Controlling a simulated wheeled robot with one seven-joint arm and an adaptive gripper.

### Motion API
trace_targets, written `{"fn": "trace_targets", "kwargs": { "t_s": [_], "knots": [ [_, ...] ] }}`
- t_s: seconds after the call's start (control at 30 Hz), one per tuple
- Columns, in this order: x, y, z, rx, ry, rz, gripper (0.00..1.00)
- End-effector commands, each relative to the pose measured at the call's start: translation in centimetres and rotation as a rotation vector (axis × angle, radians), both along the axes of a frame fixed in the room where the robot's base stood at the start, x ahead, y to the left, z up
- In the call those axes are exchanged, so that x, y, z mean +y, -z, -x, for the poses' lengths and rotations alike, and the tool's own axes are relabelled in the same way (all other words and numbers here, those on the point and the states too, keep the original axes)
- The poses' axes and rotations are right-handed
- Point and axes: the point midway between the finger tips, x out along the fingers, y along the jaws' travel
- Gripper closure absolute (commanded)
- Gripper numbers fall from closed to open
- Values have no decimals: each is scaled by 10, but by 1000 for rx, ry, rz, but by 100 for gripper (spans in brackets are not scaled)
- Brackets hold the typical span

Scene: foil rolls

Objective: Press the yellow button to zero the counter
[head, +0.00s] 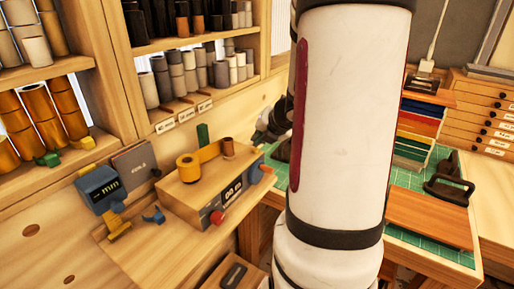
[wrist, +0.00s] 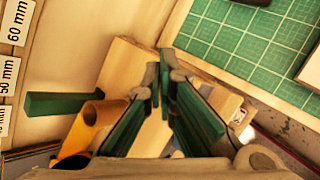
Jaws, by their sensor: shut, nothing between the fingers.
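The counter (head: 232,190) is a dark display with white digits on the front of a wooden box (head: 183,202) in the head view. A red knob (head: 217,217) is beside it, low on the front. I cannot make out a yellow button for certain in either view. My gripper (wrist: 158,80) is shut and empty in the wrist view, its green-padded fingers together above pale wood. In the head view my gripper (head: 272,130) is small, dark and partly hidden by my arm, behind the box's right end.
A green cutting mat (head: 440,245) lies right.

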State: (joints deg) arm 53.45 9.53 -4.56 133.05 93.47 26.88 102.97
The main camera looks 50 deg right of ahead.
Motion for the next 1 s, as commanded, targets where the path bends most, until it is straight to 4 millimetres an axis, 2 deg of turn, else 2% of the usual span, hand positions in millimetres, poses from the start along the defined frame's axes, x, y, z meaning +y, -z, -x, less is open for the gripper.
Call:
{"fn": "trace_targets", "kwargs": {
  "t_s": [0.13, 0.57, 1.0],
  "knots": [
    [0, -7, 1, 0, -1, 1, 100],
    [0, -10, 0, -1, -1, 0, 100],
    [0, -40, 2, -1, -3, 0, 100]
  ]
}}
